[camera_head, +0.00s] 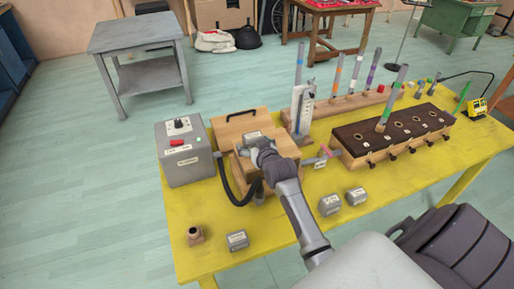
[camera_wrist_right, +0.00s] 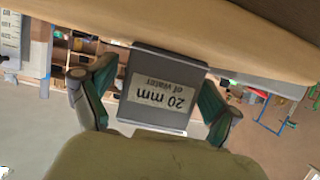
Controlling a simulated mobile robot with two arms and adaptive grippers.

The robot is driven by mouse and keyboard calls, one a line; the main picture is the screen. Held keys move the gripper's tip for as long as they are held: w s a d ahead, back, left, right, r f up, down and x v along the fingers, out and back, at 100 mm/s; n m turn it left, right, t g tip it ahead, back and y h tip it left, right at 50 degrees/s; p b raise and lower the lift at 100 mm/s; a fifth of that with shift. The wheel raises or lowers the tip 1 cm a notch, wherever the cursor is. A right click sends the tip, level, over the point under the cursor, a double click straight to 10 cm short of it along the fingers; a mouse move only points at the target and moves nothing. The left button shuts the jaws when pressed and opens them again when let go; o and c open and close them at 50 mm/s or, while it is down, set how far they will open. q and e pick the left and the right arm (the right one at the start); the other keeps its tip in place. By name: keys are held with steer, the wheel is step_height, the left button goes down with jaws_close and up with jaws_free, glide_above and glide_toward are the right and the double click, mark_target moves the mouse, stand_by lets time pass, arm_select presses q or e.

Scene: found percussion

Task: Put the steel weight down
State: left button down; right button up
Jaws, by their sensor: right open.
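A grey steel weight (camera_head: 252,136) sits on the top board of the wooden bellows box (camera_head: 233,125). In the right wrist view the same weight (camera_wrist_right: 156,90) carries a label reading "20 mm of water", seen upside down, and lies against the pale wood. My right gripper (camera_head: 259,150) is at the weight, with its green-padded fingers (camera_wrist_right: 150,100) spread on either side of it. The jaws are open; whether a pad still touches the weight is hard to tell. My left gripper is not in view.
Similar grey weights (camera_head: 236,240) (camera_head: 329,204) (camera_head: 355,195) stand on the yellow table (camera_head: 285,235). A grey blower box (camera_head: 185,155) with a black hose is left of the bellows. A dark-topped wooden chest (camera_head: 390,132) with pipes stands right.

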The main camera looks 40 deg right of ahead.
steer(key=b+v, duration=0.1)
steer(key=v, duration=1.1)
steer(key=s+a+f+n+g+y, duration=0.1)
steer(key=s+a+f+n+g, duration=0.15)
steer(key=s+a, duration=0.4)
steer(key=s+a+f+n+g+y, duration=0.1)
steer(key=s+a+f+g, duration=0.25)
steer(key=s, duration=0.55)
steer(key=s+a+f+n+g+y, duration=0.1)
steer(key=s+a+f+g, duration=0.3)
steer(key=s, duration=0.4)
step_height(320, 180, down, 26)
steer(key=s+g, duration=0.1)
steer(key=s, duration=0.1)
steer(key=s+d+f+g, duration=0.1)
steer(key=s+d+f, duration=0.1)
steer(key=s+f, duration=1.4)
steer(key=shift+s+d+f+g, duration=0.2)
steer(key=shift+d+f+g, duration=0.05)
steer(key=shift+f+g, duration=0.1)
